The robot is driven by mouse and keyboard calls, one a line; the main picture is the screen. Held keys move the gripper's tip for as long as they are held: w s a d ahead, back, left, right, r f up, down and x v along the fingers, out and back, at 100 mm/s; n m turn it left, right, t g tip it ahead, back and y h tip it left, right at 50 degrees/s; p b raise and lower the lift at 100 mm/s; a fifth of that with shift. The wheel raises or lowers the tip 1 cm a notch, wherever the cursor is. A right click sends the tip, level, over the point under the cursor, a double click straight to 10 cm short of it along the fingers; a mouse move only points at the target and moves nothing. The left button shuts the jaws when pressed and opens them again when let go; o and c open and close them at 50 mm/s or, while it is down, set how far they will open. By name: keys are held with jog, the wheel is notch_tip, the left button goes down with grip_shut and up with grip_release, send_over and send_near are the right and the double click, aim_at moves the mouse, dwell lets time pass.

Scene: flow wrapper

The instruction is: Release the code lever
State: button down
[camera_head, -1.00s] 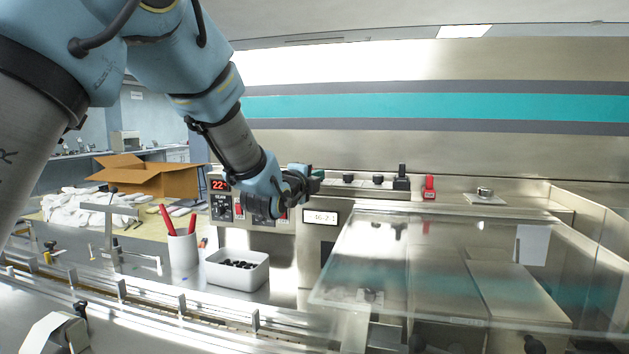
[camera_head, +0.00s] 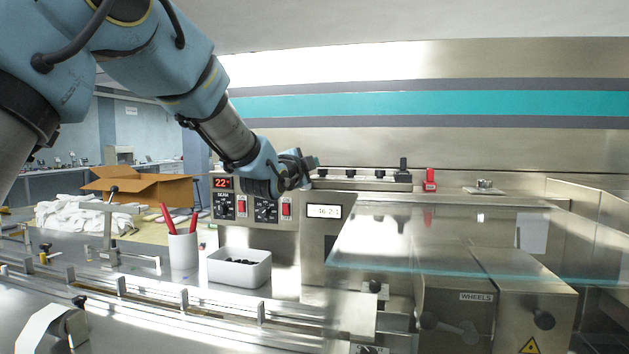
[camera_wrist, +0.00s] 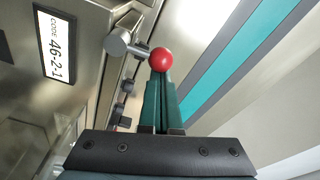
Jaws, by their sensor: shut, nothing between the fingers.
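In the wrist view a lever with a red ball knob (camera_wrist: 161,60) and a short metal rod runs to a round silver hub (camera_wrist: 117,42). My gripper (camera_wrist: 160,82), with green fingers, is shut and empty. Its fingertips are right at the underside of the ball in the picture; I cannot tell if they touch it. A code display (camera_wrist: 55,47) reading 46-2-1 is on the panel to the left. In the head view my gripper (camera_head: 316,161) is above the control panel near the display (camera_head: 323,211), and I cannot make out the lever there.
A row of black knobs (camera_head: 350,173), a black lever (camera_head: 402,168) and a red part (camera_head: 430,180) stand along the machine's top. A clear cover (camera_head: 460,240) extends at right over the steel wheels housing (camera_head: 455,300). A white bin (camera_head: 240,270) stands at left.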

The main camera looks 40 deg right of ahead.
jog(key=w+n+b, duration=0.1)
jog(key=n+b, duration=0.1)
jog(key=w+a+n+b, duration=0.1)
jog(key=n+b, duration=0.1)
jog(key=w+n+t+b, duration=0.1)
jog(key=b, duration=0.1)
jog(key=shift+a+f+n+b, duration=0.1)
jog(key=shift+a+n+b, duration=0.2)
jog(key=shift+a+n, duration=0.1)
dwell(0.5)
